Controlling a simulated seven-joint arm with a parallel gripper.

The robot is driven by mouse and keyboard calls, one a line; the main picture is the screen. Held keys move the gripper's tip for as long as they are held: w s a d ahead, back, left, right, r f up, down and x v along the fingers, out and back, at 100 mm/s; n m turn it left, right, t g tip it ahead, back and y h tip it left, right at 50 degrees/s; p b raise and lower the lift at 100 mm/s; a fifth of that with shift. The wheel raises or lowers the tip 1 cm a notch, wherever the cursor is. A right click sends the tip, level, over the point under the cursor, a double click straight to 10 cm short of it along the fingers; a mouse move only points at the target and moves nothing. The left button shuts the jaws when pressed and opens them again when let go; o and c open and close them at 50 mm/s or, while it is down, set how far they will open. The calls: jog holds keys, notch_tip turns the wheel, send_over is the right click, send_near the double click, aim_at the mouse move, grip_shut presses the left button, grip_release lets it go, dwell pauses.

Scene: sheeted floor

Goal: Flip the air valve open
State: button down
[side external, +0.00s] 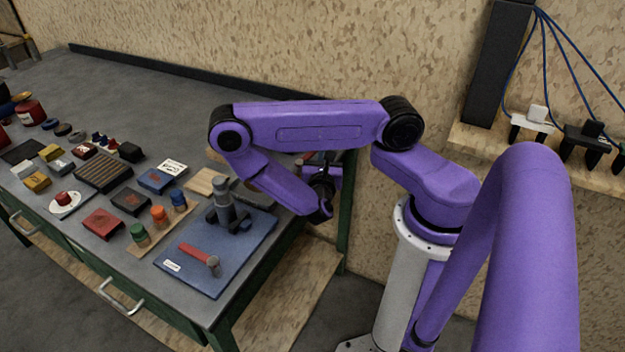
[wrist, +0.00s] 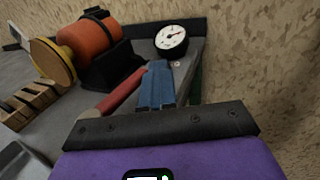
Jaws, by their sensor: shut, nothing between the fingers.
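A red bar (wrist: 122,94), which looks like a lever handle, lies just left of my fingers in the wrist view. I cannot tell whether it belongs to the air valve or whether my fingers touch it. A round white gauge (wrist: 171,39) stands beyond the fingertips. My gripper (wrist: 157,66) is shut and empty, its two blue fingers side by side. In the side view my gripper (side external: 322,190) is beyond the bench's right end, mostly hidden by my wrist. Another red handle (side external: 196,254) with a grey end lies on a blue board (side external: 205,282).
An orange cylinder with a yellow flange (wrist: 90,38) sits left of the gauge on a black stand. A grey upright fixture (side external: 226,200) stands on the blue board. Several blocks and buttons cover the bench (side external: 140,75). The speckled wall (wrist: 265,60) is close on the right.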

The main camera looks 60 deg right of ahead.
jog(key=shift+w, duration=0.1)
dwell(0.6)
jog(key=v, duration=1.7)
jog(key=shift+a, duration=0.15)
